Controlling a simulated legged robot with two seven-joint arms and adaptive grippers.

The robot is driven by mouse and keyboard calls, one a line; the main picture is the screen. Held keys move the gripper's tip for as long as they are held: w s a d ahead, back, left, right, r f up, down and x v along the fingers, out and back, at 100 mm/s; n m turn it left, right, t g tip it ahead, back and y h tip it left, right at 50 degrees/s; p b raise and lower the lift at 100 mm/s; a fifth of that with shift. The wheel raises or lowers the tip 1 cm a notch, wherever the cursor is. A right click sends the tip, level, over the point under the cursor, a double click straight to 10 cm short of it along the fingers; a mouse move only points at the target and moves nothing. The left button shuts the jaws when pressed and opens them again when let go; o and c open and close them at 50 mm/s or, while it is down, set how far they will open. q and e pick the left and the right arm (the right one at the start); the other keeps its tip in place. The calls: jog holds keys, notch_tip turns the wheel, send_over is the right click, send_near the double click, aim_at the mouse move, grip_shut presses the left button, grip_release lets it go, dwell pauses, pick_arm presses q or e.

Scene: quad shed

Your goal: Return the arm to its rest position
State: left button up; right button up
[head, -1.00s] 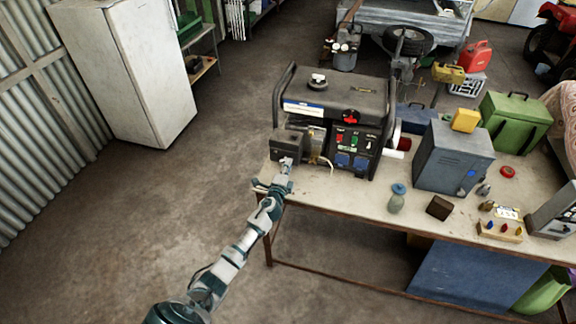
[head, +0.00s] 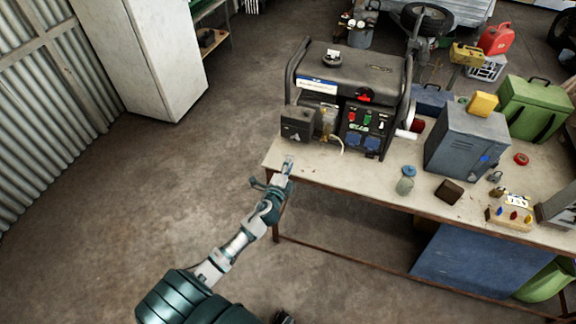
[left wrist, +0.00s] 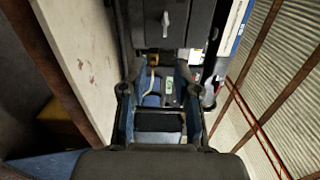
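My left arm comes in from the bottom of the head view. Its gripper (head: 287,166) is at the left front corner of the workbench (head: 330,178), in front of and below the generator (head: 356,72). In the left wrist view the two fingers of my left gripper (left wrist: 158,98) stand apart with nothing held between them. The generator's dark box with a small lever (left wrist: 166,22) and its blue sockets (left wrist: 152,101) show beyond the fingers. I cannot make out my right gripper in either view.
A jar with a blue lid (head: 405,182), a dark brown block (head: 449,191) and a grey metal box (head: 466,146) stand on the bench to the right. A white fridge (head: 145,55) stands at the left. The floor between the fridge and bench is clear.

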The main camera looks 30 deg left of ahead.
pick_arm(q)
jog(key=shift+s+d, duration=0.1)
jog(key=shift+s, duration=0.3)
jog(key=s+d+f+n+g+h, duration=0.1)
jog(key=s+f+n+g, duration=0.15)
jog(key=s+f, duration=0.65)
jog(key=s+d+f+n+g, duration=0.1)
jog(key=s+f+n+g, duration=0.15)
jog(key=f, duration=1.35)
jog(key=s+d+f+n+g+h, duration=0.15)
jog(key=s+f+g, duration=0.3)
jog(key=f, duration=0.75)
jog(key=s+d+f+n+g, duration=0.2)
jog(key=s+f, duration=0.4)
jog(key=s, duration=0.6)
jog(key=s+d+f+n+g+h, duration=0.1)
jog(key=s+d+f, duration=0.3)
jog(key=s, duration=0.8)
jog(key=s+d+f+n+g+h, duration=0.1)
jog(key=s+d+f+n+g, duration=0.2)
jog(key=s+f, duration=0.5)
jog(key=s+g, duration=0.1)
jog(key=s, duration=0.3)
jog(key=shift+s, duration=0.2)
jog(key=shift+d+n, duration=0.1)
jog(key=shift+n, duration=0.15)
